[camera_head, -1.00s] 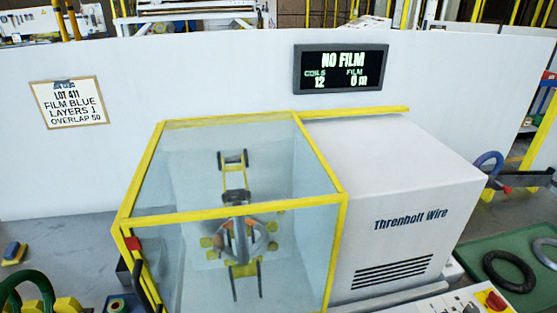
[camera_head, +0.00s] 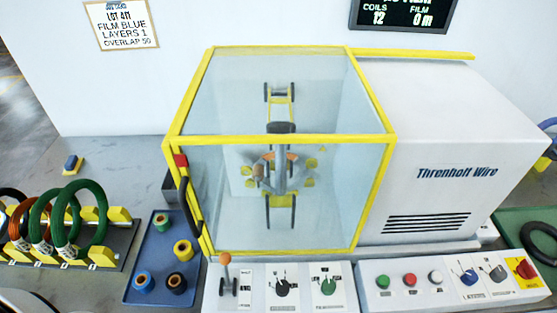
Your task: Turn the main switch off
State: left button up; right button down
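The likely main switch is a red rotary knob on a yellow plate (camera_head: 525,269), at the right end of the right control panel (camera_head: 385,302). Its label is too small to read, and I cannot tell its position for certain. The same panel carries a green button (camera_head: 382,281), a red button (camera_head: 410,279), a white button (camera_head: 435,277), a blue knob (camera_head: 468,275) and a grey knob (camera_head: 497,272). Neither of my grippers is in view.
A yellow-framed clear guard (camera_head: 265,137) stands behind the panels, beside a white machine housing (camera_head: 440,110). A left panel (camera_head: 259,299) has an orange-tipped lever (camera_head: 226,272). A blue tray (camera_head: 147,254) holds film rolls; a coil rack (camera_head: 122,240) stands left.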

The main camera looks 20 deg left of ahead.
aim_at(525, 270)
jog(key=l+z, duration=0.15)
jog(key=z, duration=0.25)
jog(key=k+l+z, duration=0.1)
jog(key=z, duration=0.35)
